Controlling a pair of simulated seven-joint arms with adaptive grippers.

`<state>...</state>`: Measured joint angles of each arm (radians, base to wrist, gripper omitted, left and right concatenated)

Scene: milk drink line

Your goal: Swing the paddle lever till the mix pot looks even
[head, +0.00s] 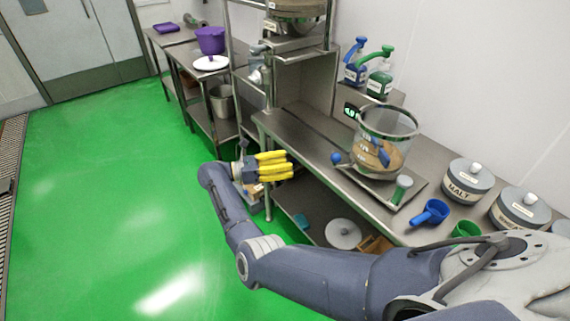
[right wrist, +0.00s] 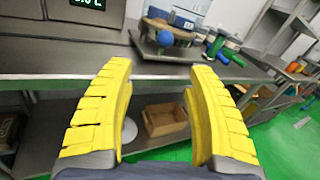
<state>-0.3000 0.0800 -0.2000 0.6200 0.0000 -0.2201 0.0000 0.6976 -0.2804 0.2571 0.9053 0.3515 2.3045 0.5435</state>
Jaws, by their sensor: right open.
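The mix pot (head: 402,152) is a clear round vessel on a steel tray on the bench. Tan-brown contents and a blue paddle (head: 383,154) show through its wall; how even the contents are is too small to tell. A blue ball knob (head: 336,158), which looks like the lever's end, sticks out at the pot's left. The knob also shows in the right wrist view (right wrist: 165,38), beyond my fingertips. My right gripper (head: 291,165) has yellow fingers, open and empty, in front of the bench edge, left of the knob and apart from it. My left gripper is out of view.
A lower shelf holds a cardboard box (right wrist: 165,120). The green floor is clear.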

